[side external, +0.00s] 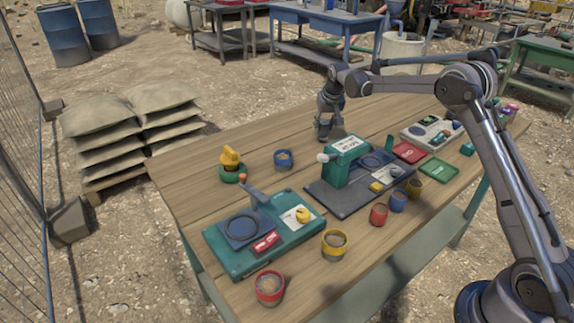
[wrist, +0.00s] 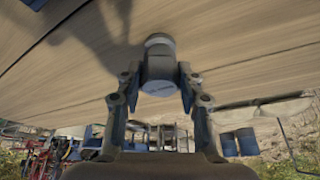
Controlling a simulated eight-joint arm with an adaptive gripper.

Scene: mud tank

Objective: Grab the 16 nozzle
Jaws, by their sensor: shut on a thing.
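My gripper (wrist: 159,88) is shut on a short dark grey cylinder, the nozzle (wrist: 158,66), with one finger on each side of it. The nozzle has a lighter grey round end and small pale lettering on its side, too small to read. In the side external view my gripper (side external: 328,128) points down at the far edge of the table, behind the green press-like device. The nozzle cannot be made out clearly there. I cannot tell whether it touches the table.
The wooden table (side external: 190,178) carries a green device on a dark plate (side external: 346,160), a teal tester (side external: 262,250), a yellow-topped piece (side external: 230,158), and several small cups, including a blue one (side external: 283,160). Red (side external: 409,152) and green (side external: 439,168) trays lie to the right.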

